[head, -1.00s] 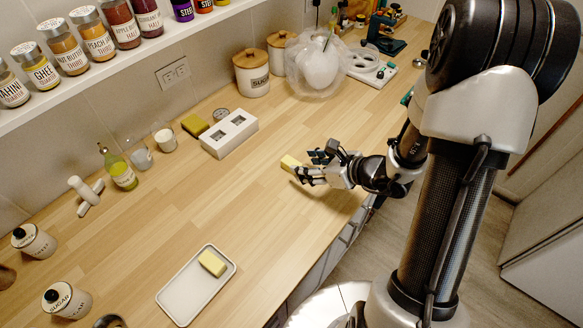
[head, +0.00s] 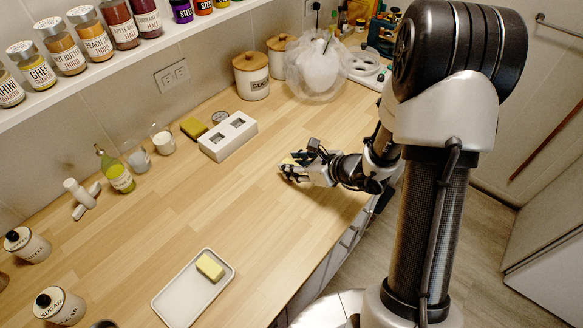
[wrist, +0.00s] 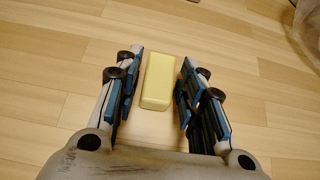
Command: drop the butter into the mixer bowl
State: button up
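A pale yellow butter block (wrist: 158,82) lies on the wooden counter between the fingers of my gripper (wrist: 160,85) in the wrist view. The fingers stand open on both sides of it, with narrow gaps showing. In the head view my gripper (head: 292,170) is low over the counter's right part and hides most of this block. A second yellow block (head: 209,267) lies on a white tray at the front. A clear rounded vessel (head: 304,85) with a white shape inside stands at the back; I cannot tell whether it is the mixer bowl.
The white tray (head: 171,303) lies near the counter's front edge. A jar shelf (head: 110,62) hangs above. The middle counter is clear.

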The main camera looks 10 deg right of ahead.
grip_shut()
jog(key=shift+r, duration=0.1)
notch_tip(320, 180, up, 20)
jog(key=p, duration=0.8)
